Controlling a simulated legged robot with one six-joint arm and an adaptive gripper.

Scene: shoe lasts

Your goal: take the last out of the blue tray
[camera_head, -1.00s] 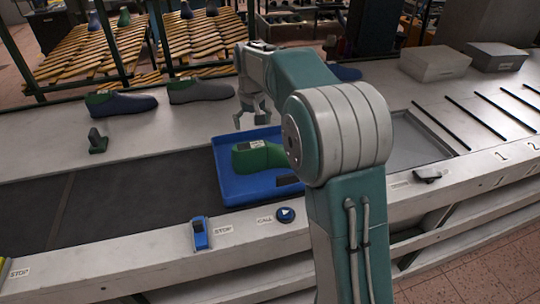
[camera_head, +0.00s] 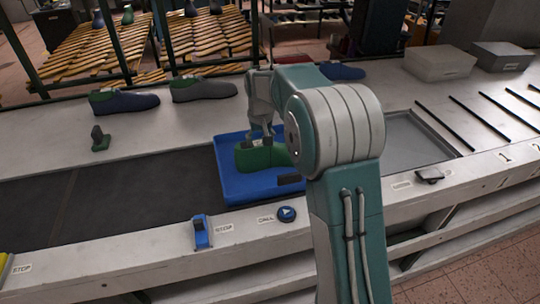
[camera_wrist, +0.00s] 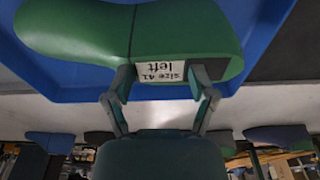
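The green last (camera_head: 258,158) lies in the blue tray (camera_head: 236,192), which sits on the dark conveyor belt. In the wrist view the last (camera_wrist: 75,38) shows from close up, with a white label reading "size 41 left". My gripper (camera_head: 260,137) is right above the last, at its labelled top. In the wrist view my gripper (camera_wrist: 162,84) has its two fingers apart, one on each side of the label. Whether the fingertips touch the last I cannot tell. My arm hides the tray's right part in the head view.
Other lasts, one blue and green (camera_head: 122,102) and one grey and green (camera_head: 203,88), stand on the back ledge. An empty grey recess (camera_head: 415,140) is right of the belt. Grey boxes (camera_head: 440,62) stand at the back right. A blue call button (camera_head: 286,214) is on the front edge.

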